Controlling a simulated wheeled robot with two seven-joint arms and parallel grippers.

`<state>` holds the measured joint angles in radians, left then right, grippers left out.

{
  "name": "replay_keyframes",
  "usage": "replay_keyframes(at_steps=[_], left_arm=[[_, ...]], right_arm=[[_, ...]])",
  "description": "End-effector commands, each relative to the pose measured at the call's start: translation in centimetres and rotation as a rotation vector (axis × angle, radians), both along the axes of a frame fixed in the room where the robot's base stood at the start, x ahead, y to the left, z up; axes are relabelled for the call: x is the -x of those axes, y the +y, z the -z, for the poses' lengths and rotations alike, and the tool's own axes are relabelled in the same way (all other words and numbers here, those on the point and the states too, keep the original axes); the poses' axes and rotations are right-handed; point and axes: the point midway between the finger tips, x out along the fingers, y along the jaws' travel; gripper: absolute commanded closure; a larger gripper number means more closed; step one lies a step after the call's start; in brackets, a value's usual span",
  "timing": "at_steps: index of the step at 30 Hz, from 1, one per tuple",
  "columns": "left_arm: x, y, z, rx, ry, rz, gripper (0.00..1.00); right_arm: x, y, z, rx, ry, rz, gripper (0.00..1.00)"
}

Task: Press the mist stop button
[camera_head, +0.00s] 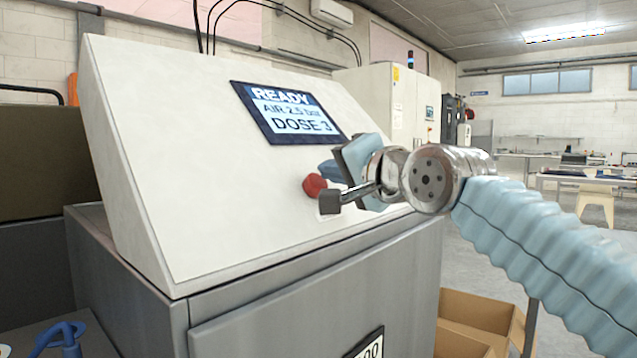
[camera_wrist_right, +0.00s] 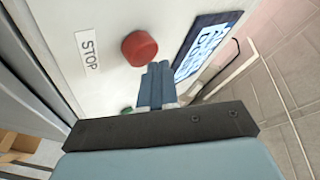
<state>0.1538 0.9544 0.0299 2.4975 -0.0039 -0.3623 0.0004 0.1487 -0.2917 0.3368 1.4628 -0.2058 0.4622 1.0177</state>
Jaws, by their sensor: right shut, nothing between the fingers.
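The red mist stop button (camera_head: 314,185) sticks out of the sloped white panel (camera_head: 190,150), below the display (camera_head: 290,112). In the right wrist view the red button (camera_wrist_right: 139,48) shows whole beside a white label reading STOP (camera_wrist_right: 88,58). My right gripper (camera_head: 328,170) is shut and empty, its fingers pointing at the panel just right of the button. In the right wrist view its closed fingertips (camera_wrist_right: 157,75) are close beside the button; I cannot tell whether they touch it. My left gripper is not in view.
The display reads READY, AIR 2.5 bar, DOSE 3. A small green part (camera_wrist_right: 127,110) shows by my gripper in the right wrist view. A cardboard box (camera_head: 480,315) stands on the floor to the right of the grey cabinet (camera_head: 290,300). A blue object (camera_head: 62,335) lies at lower left.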

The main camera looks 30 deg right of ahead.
Motion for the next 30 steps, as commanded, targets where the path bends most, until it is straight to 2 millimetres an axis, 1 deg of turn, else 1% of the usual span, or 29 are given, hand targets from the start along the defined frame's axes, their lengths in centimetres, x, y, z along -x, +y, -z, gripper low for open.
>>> replay_keyframes(at_steps=[2, 14, 30], left_arm=[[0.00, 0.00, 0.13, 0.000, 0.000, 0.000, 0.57], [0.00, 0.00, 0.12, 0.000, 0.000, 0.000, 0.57], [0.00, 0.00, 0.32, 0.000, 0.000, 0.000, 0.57]], right_arm=[[-0.19, 0.05, 0.27, 0.000, 0.001, 0.000, 1.00], [-0.23, 0.06, 0.25, 0.000, 0.001, 0.000, 1.00], [-0.64, 0.21, 0.71, 0.000, 0.000, 0.001, 1.00]])
